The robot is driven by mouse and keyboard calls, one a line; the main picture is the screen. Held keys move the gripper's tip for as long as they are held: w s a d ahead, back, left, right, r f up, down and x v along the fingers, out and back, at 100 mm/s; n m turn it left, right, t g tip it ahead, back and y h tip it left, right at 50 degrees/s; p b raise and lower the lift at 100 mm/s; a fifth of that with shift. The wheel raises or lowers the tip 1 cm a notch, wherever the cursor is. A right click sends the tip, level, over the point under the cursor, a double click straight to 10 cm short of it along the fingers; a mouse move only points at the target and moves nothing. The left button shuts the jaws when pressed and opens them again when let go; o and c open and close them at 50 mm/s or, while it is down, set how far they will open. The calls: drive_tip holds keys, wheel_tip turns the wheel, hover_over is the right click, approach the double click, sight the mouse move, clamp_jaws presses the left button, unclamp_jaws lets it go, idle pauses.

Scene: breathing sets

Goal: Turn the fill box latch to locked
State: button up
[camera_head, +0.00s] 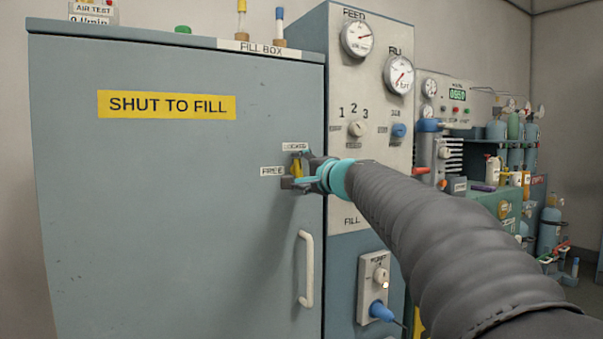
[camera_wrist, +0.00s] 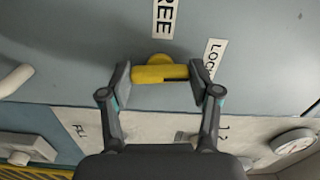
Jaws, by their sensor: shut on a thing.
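The fill box latch (camera_head: 297,169) is a yellow handle on the right side of the grey fill box door. In the head view it stands roughly upright, under the LOCKED label (camera_head: 295,147) and right of the FREE label (camera_head: 272,171). In the wrist view the latch (camera_wrist: 160,74) lies across the picture between my fingers, its right end towards the LOCKED label (camera_wrist: 212,60). My gripper (camera_wrist: 160,84) is shut on the latch by its two ends. In the head view my gripper (camera_head: 304,172) partly hides it.
A white door handle (camera_head: 306,270) is below the latch. A panel with gauges (camera_head: 357,39) and knobs stands just right of the door. The door carries a yellow SHUT TO FILL sign (camera_head: 166,105). The door face left of the latch is clear.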

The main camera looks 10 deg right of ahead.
drive_tip(key=shift+m, duration=0.5)
drive_tip(key=o, duration=1.1)
drive_tip(key=shift+o, duration=0.2)
drive_tip(key=v, duration=1.2)
